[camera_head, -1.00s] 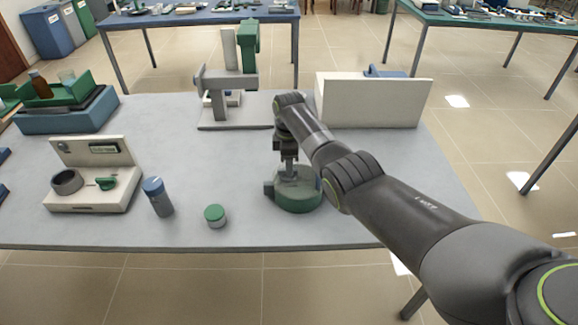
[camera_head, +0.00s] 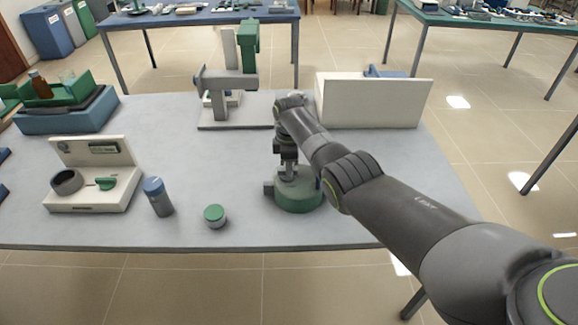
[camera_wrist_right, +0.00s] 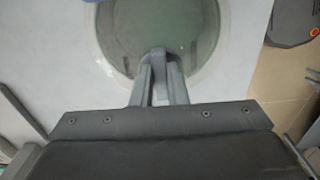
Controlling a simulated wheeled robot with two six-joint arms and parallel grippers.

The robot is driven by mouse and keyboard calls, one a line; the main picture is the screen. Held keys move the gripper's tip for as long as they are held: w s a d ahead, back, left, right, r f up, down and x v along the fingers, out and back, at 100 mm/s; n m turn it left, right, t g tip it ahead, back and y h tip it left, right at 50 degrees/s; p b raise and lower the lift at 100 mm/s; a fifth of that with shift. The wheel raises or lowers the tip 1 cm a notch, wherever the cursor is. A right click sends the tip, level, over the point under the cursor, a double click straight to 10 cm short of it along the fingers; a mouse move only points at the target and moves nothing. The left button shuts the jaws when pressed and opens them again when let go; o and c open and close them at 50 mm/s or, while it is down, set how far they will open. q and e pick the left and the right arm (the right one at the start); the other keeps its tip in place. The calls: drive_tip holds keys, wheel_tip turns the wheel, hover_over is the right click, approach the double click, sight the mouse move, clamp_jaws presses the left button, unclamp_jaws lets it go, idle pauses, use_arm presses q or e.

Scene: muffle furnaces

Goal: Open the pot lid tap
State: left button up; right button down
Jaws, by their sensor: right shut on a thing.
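The pot (camera_head: 298,200) is a round vessel with a green base, a grey side spout and a clear lid, near the front edge of the table. My right gripper (camera_head: 289,172) points down over the middle of its lid. In the right wrist view, the pot's clear rim (camera_wrist_right: 213,60) surrounds a greenish inside. There the fingertips of the right gripper (camera_wrist_right: 159,75) are shut on a small grey piece at the lid's centre, which looks like the lid tap. The fingers hide most of it, so its turn position cannot be told. My left gripper is not in view.
A small green-capped jar (camera_head: 215,216) and a blue-grey bottle (camera_head: 158,197) stand left of the pot. A white device (camera_head: 95,175) is further left. A stand (camera_head: 225,95) and a white box (camera_head: 370,100) are behind.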

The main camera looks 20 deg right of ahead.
drive_tip(key=shift+r, duration=0.1)
drive_tip(key=m+p, duration=0.1)
drive_tip(key=m, duration=0.3)
drive_tip(key=shift+p, duration=0.3)
drive_tip(key=m+p, duration=0.1)
drive_tip(key=m, duration=0.5)
drive_tip(key=shift+a+m, duration=0.15)
drive_tip(key=shift+m, duration=0.15)
drive_tip(key=m, duration=0.3)
drive_tip(key=shift+s+m+p, duration=0.1)
drive_tip(key=shift+m+p, duration=0.2)
drive_tip(key=shift+a+m, duration=0.1)
drive_tip(key=shift+m, duration=1.7)
drive_tip(key=c, duration=1.4)
unclamp_jaws()
drive_tip(key=shift+c, duration=0.2)
